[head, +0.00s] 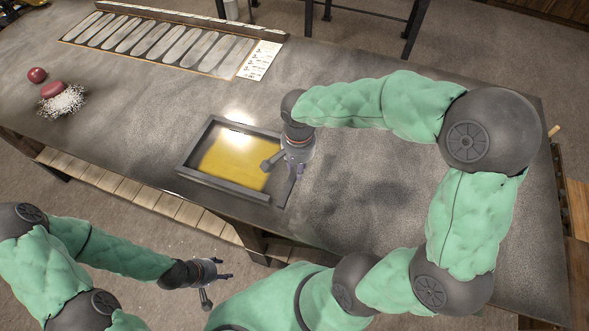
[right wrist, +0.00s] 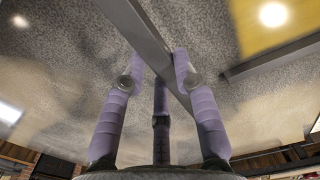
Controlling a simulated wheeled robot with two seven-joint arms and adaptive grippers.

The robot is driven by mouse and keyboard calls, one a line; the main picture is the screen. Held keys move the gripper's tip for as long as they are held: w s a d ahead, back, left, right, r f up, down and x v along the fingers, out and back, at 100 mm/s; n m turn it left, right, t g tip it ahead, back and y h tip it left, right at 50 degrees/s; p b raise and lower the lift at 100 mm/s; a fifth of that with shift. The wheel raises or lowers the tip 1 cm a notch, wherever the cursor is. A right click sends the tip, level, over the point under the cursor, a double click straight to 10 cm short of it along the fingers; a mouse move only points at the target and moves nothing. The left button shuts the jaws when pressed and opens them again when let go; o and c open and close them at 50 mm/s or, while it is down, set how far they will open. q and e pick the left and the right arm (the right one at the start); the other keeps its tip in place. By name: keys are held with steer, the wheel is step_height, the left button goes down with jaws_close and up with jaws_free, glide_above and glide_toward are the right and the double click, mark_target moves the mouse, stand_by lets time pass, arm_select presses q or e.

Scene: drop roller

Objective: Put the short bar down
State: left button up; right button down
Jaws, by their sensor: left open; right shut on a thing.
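The short bar (right wrist: 145,30) is a straight grey bar, running diagonally between the fingers in the right wrist view. My right gripper (head: 294,172) is shut on it, at the right side of a rectangle of grey bars (head: 225,188) around a yellow sheet (head: 235,160) on the table. In the right wrist view another grey bar (right wrist: 275,60) ends a small gap away from the held bar. I cannot tell whether the held bar touches the table. My left gripper (head: 216,285) is open and empty, in front of the table's near edge.
The grey table (head: 400,205) is clear to the right of the bars. A rack of oval slots (head: 160,42) and a white card (head: 260,61) lie at the back. A red ball (head: 37,75) and a speckled pile (head: 63,102) with a reddish lump (head: 52,89) are at the left.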

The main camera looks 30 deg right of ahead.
mark_target(294, 169)
steer(key=w+f, duration=0.2)
steer(key=w+d+f+b, duration=0.1)
steer(key=f, duration=0.2)
steer(key=shift+w+d, duration=0.1)
steer(key=shift+w, duration=0.25)
steer(key=shift+f, duration=1.4)
steer(key=shift+b, duration=0.3)
steer(key=c, duration=1.4)
jaws_free()
steer(key=shift+f, duration=0.2)
steer(key=o, duration=0.4)
steer(key=shift+o, duration=0.2)
steer(key=shift+r, duration=0.2)
step_height(294, 169, up, 12)
steer(key=p, duration=0.2)
